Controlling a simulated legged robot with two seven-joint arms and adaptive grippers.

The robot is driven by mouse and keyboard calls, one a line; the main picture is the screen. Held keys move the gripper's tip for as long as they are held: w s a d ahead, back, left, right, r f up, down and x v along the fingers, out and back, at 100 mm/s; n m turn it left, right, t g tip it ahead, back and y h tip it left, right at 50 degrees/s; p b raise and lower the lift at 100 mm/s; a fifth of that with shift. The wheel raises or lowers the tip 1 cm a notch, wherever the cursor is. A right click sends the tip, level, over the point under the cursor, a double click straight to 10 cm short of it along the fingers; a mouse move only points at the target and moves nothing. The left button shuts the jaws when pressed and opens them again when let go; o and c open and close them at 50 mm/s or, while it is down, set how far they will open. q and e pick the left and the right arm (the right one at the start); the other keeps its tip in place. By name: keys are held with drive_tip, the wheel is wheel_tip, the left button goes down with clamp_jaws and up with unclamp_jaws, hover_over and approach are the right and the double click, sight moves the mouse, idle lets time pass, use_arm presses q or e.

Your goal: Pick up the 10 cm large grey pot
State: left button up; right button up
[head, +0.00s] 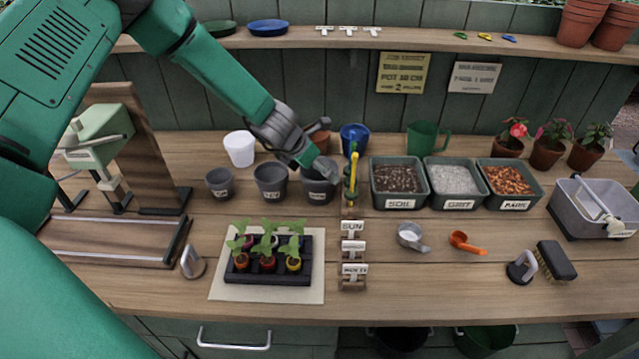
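Three dark grey pots with white labels stand in a row on the wooden bench: a small one (219,183), a middle one (271,184) and the largest-looking one (318,191) on the right. The labels are too small to read surely. My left gripper (322,168) reaches down from the upper left to the rim of the right-hand grey pot. It covers part of the rim and opening. The pot stands upright on the bench. I cannot tell whether the fingers touch it or are closed on it. My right gripper is not in view.
A white pot (239,149), a terracotta pot (321,138) and a blue cup (354,136) stand close behind. A holder with a yellow-handled tool (352,175) is just right of the pot. A seedling tray (308,272) lies in front. Soil, grit and bark bins are further right.

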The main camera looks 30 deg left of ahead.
use_arm(q)
drive_tip(key=shift+w+f, duration=0.4)
drive_tip(key=shift+f, duration=0.2)
drive_tip(key=shift+r, duration=0.1)
drive_tip(key=shift+d, duration=0.15)
drive_tip(key=c, duration=0.7)
drive_tip(key=shift+r, duration=0.1)
